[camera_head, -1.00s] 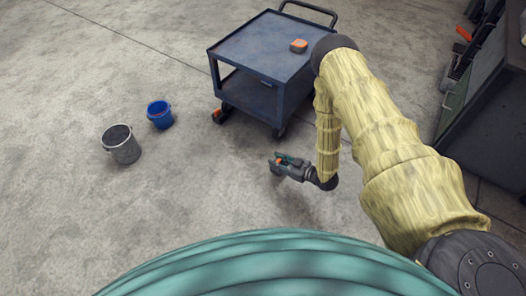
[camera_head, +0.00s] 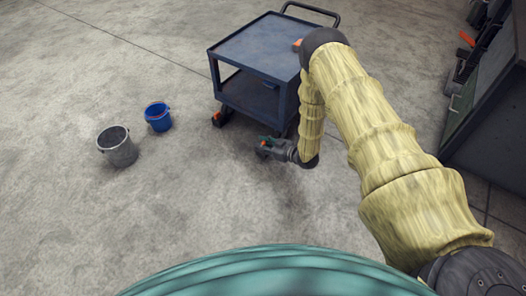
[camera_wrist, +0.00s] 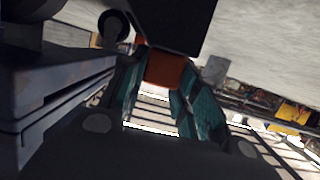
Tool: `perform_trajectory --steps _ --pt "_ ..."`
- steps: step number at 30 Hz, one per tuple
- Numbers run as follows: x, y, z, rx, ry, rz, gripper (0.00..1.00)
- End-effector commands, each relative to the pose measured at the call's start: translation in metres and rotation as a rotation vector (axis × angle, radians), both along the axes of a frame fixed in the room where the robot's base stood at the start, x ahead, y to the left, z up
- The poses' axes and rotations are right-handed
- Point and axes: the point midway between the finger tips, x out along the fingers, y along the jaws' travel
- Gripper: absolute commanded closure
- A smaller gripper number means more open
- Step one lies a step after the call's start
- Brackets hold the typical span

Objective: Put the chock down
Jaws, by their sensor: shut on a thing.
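The chock (camera_wrist: 172,28) is a dark block with an orange part (camera_wrist: 168,70); in the wrist view it sits between the teal finger pads of my gripper (camera_wrist: 160,95), which is shut on it. In the head view my gripper (camera_head: 265,147) is low, in front of the cart's near corner, pointing left. Only small orange and teal bits show there, and the chock's outline is unclear. I cannot tell whether the chock touches the floor. The blue cart (camera_head: 262,45) stands just behind; its side fills the left of the wrist view (camera_wrist: 50,100).
A black and orange object (camera_head: 220,118) lies at the cart's left wheel. An orange item (camera_head: 297,44) on the cart top is partly hidden by my arm. A grey bucket (camera_head: 118,150) and a blue bucket (camera_head: 158,117) stand left. A dark bench (camera_head: 490,110) is right. Floor left of my gripper is clear.

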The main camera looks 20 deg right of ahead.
Motion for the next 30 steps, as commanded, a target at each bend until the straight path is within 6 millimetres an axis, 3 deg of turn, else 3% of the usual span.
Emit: perform_trajectory --steps 1,6,19,20,23,30 --pt "-0.003 -0.001 -0.015 0.000 0.005 -0.001 1.00" --pt "-0.003 -0.001 -0.032 0.000 0.004 -0.001 1.00" --pt "-0.003 -0.001 -0.035 0.000 0.004 -0.001 1.00" --pt "-0.003 -0.001 -0.035 0.000 0.004 -0.001 0.66" --pt "-0.003 -0.001 -0.035 -0.001 0.005 0.000 0.47" --pt "-0.003 -0.001 -0.035 -0.001 0.005 0.000 0.46"
